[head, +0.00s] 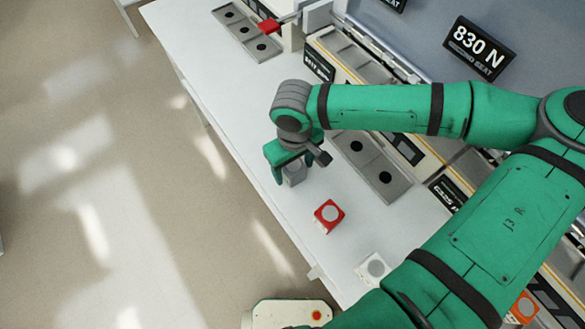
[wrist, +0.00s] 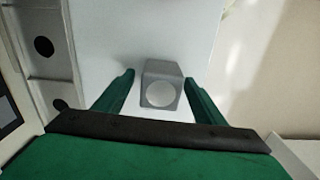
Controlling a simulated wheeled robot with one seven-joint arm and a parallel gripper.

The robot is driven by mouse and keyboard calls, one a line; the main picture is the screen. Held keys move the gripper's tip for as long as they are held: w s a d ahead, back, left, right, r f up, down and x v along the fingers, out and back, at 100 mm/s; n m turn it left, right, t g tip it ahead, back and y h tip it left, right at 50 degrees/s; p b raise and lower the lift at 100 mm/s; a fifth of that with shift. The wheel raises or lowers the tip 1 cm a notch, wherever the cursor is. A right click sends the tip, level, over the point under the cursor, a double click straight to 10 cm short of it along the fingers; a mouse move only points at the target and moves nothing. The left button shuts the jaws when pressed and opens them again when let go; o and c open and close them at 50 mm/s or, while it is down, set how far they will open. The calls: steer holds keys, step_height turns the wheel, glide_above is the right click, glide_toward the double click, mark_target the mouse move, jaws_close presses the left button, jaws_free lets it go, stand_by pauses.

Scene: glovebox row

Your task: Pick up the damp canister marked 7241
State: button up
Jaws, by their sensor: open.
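A grey block-shaped canister (head: 294,174) with a pale round face stands on the white bench under my gripper. It also shows in the wrist view (wrist: 161,72). My gripper (wrist: 160,84) is open, with one green finger on each side of the grey canister and a gap on both sides. In the head view my gripper (head: 291,171) partly hides the canister. A red canister (head: 322,222) with a pale round face and a white canister (head: 374,268) stand farther down the bench. No number 7241 or dampness can be made out on any canister.
The white bench (head: 215,90) has bare room left of the canisters. A grey tray with dark round holes (head: 397,186) lies right of my gripper. A red object (head: 269,25) is by another holed tray at the back. A sign reads 830 N (head: 478,48).

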steer(key=shift+s+f, duration=0.1)
steer(key=shift+f, duration=0.15)
steer(key=c, duration=1.2)
